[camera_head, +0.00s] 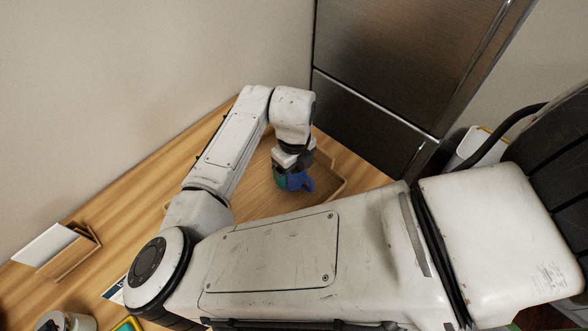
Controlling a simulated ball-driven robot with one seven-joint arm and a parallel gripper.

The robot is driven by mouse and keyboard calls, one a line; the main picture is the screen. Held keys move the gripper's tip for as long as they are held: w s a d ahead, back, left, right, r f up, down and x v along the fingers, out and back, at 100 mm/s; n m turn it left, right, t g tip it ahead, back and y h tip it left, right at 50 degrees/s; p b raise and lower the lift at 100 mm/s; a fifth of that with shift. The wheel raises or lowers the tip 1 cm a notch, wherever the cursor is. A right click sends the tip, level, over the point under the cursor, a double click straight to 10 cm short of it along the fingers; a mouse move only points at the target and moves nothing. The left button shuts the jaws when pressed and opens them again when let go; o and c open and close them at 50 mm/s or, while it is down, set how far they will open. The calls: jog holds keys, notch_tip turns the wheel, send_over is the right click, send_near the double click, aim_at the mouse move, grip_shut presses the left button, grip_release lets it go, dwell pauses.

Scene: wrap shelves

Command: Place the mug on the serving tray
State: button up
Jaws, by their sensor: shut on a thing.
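My gripper (292,165) points down over the wooden table and is shut on the mug (296,181). The mug is blue with some green on its left side, and its handle sticks out to the right. The gripper body hides the mug's top. The wooden serving tray (330,196) has a low rim and lies under and around the mug in the picture. My arm hides the tray's near part. I cannot tell whether the mug touches the tray floor or hangs just above it.
A wooden holder with a white card (47,246) stands at the far left of the table. A grey round container (66,322) is at the bottom left. A dark metal fridge (385,70) stands close behind the table's right end.

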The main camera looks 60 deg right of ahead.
jog(key=shift+f, duration=0.5)
jog(key=shift+f, duration=0.15)
jog(key=o, duration=1.1)
notch_tip(320, 180, up, 12)
jog(key=shift+r, duration=0.2)
